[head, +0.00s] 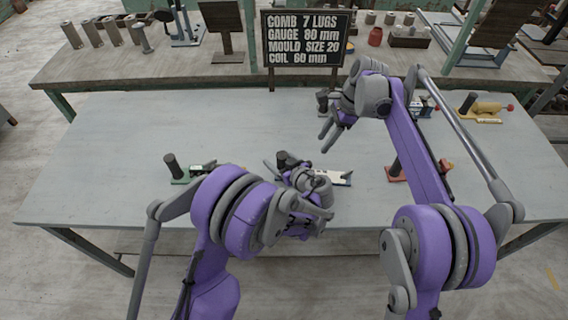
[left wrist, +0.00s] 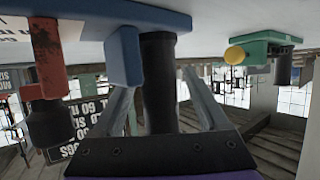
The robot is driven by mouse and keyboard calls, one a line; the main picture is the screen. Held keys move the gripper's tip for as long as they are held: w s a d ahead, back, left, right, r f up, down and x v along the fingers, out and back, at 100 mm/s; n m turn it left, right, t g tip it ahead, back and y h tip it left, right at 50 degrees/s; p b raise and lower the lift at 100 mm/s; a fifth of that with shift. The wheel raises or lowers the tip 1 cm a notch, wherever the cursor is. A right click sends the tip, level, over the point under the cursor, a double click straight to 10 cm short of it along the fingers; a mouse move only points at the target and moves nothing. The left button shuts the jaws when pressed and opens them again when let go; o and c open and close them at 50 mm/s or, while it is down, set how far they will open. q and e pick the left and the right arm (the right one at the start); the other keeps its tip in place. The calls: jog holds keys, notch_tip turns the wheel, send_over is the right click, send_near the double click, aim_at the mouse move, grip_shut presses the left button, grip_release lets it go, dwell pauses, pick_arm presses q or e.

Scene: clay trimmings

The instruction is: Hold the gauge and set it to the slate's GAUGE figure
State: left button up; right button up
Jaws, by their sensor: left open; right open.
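The slate (head: 305,38) stands at the back of the table and reads GAUGE 80 mm, with comb, mould and coil lines too. A blue gauge with a white plate (head: 335,178) and a black upright handle lies near the front middle, partly hidden by my left arm. My left gripper (head: 278,162) is open at that handle. In the left wrist view, which is upside down, the black handle (left wrist: 158,80) stands between the two open fingers beside a blue block (left wrist: 124,56). Whether they touch is unclear. My right gripper (head: 326,142) is open and empty above the table, behind the left one.
A green-based tool (head: 180,178) stands to the left, a red-based one (head: 396,174) to the right and a yellow one (head: 487,108) at the back right. Another black-handled tool (head: 322,98) is partly behind my right arm.

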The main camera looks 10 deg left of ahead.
aim_at(309, 162)
pick_arm(q)
jog(key=shift+w+a+f, duration=0.1)
jog(key=shift+w+a, duration=0.05)
grip_shut()
dwell(0.4)
pick_arm(e)
jog(key=shift+o, duration=0.7)
jog(key=s+a+r+n+t+h, duration=0.1)
jog(key=s+a+r+n+h, duration=0.2)
jog(key=n, duration=0.4)
jog(key=shift+h, duration=0.4)
jog(key=f, duration=0.4)
jog(key=w+f, duration=0.1)
jog(key=f, duration=0.7)
jog(key=shift+w+a, duration=0.25)
jog(key=shift+a, duration=0.15)
